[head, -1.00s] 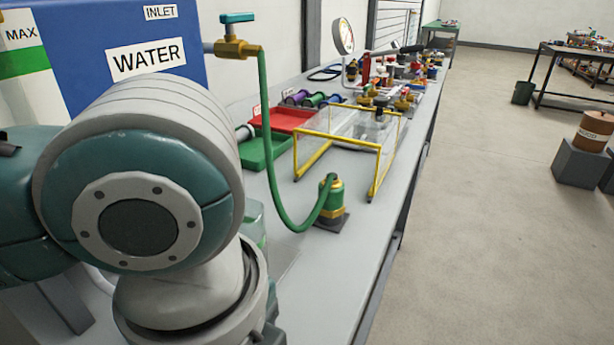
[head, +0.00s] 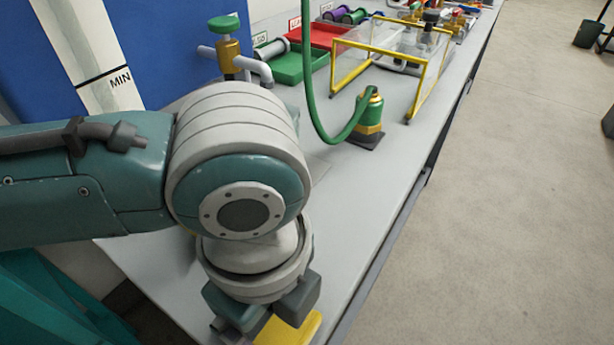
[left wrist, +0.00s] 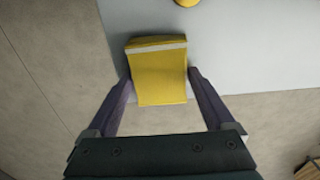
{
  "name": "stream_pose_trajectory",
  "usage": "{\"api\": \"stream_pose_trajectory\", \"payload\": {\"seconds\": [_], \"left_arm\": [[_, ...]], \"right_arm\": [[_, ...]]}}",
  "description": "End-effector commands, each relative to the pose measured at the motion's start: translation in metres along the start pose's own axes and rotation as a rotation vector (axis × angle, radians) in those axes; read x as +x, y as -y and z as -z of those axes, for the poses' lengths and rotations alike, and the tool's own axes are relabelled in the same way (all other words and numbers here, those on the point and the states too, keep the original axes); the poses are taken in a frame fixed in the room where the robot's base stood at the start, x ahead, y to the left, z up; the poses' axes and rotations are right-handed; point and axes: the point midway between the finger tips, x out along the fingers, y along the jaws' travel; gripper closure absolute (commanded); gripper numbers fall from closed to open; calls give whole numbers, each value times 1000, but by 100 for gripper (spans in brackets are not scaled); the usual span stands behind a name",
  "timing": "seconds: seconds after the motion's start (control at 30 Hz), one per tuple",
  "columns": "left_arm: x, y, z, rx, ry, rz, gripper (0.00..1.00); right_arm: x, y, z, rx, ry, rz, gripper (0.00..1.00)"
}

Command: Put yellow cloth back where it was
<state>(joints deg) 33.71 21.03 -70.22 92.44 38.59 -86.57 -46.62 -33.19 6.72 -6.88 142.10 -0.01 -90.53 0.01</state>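The yellow cloth (left wrist: 160,75) lies at the bench edge in the left wrist view, with a pale stripe across its far part and its near part reaching out past the edge. It also shows at the bottom of the head view (head: 290,330), partly hidden by my left gripper and cut off by the frame. My left gripper (left wrist: 160,78) is open, its two fingers spread to either side of the cloth, with the tips close to its side edges. Whether the tips touch it I cannot tell. My right gripper is not in view.
A grey bench (head: 345,215) runs away to the back. On it are a green pump-like fitting (head: 369,115) with a hose, a yellow-framed clear guard (head: 425,75), and green (head: 300,68) and red trays. A small yellow thing (left wrist: 188,2) is cut off at the wrist view's top.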

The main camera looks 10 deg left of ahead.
Motion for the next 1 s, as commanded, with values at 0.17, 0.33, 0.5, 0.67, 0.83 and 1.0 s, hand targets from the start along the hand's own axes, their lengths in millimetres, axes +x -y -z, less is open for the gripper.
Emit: {"api": "stream_pose_trajectory", "payload": {"seconds": [0.17,0.33,0.5,0.67,0.83,1.0], "left_arm": [[0,0,0,0,0,0,0],[-2,0,0,0,0,0,0],[-21,1,0,1,-1,3,0],[-58,2,0,1,-2,5,0],[-94,1,0,2,-1,4,0],[-117,1,0,0,-1,2,0]], "right_arm": [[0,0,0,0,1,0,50],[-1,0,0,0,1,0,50],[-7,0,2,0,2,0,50],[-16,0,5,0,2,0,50],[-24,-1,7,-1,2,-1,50],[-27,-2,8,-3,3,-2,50]]}}
